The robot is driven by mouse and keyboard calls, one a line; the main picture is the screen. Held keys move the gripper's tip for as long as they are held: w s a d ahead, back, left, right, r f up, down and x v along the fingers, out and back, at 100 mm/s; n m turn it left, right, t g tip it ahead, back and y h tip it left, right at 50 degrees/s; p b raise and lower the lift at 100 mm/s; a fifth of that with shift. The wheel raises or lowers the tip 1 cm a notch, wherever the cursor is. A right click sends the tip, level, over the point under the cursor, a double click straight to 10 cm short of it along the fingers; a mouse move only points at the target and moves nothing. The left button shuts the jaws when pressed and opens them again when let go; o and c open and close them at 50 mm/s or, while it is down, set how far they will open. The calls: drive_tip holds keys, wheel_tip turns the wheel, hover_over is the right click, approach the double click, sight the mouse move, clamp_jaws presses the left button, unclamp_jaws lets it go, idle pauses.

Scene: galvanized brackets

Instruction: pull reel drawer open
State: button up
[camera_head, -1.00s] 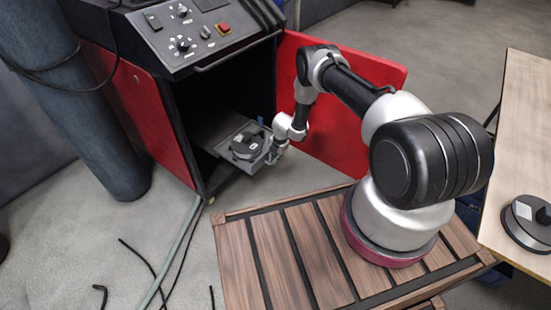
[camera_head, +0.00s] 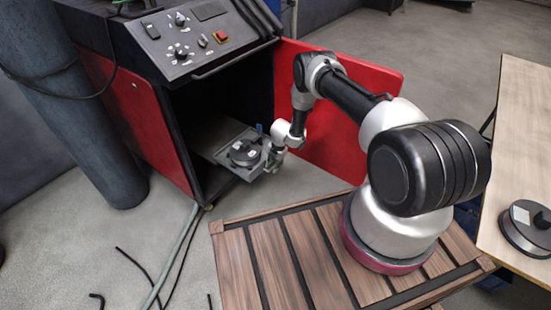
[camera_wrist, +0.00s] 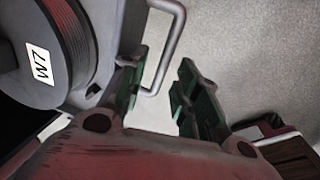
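The reel drawer (camera_head: 252,177) is a grey tray standing partly out of the dark opening of the red and black machine. A black wire reel (camera_head: 245,153) lies in it; in the wrist view the reel (camera_wrist: 84,32) carries a "W7" label. The drawer's bar handle (camera_wrist: 172,48) shows as a pale metal loop in the wrist view. My gripper (camera_head: 274,160) is at the drawer's outer end. In the wrist view its green-padded fingers (camera_wrist: 164,98) are apart, with the near end of the handle beside the left finger. I cannot tell whether they touch.
A red door panel (camera_head: 345,110) stands open just behind my arm. A grey cylinder (camera_head: 85,140) stands left of the machine (camera_head: 150,120). A hose (camera_head: 178,255) and cables lie on the floor. A table (camera_head: 520,130) with another reel (camera_head: 528,228) is at right.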

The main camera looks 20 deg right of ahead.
wheel_tip(320, 180, up, 12)
drive_tip(key=s+d, duration=0.1)
drive_tip(key=shift+s+d+f, duration=0.2)
drive_tip(key=shift+s+f, duration=0.05)
drive_tip(key=shift+s, duration=0.1)
idle(0.4)
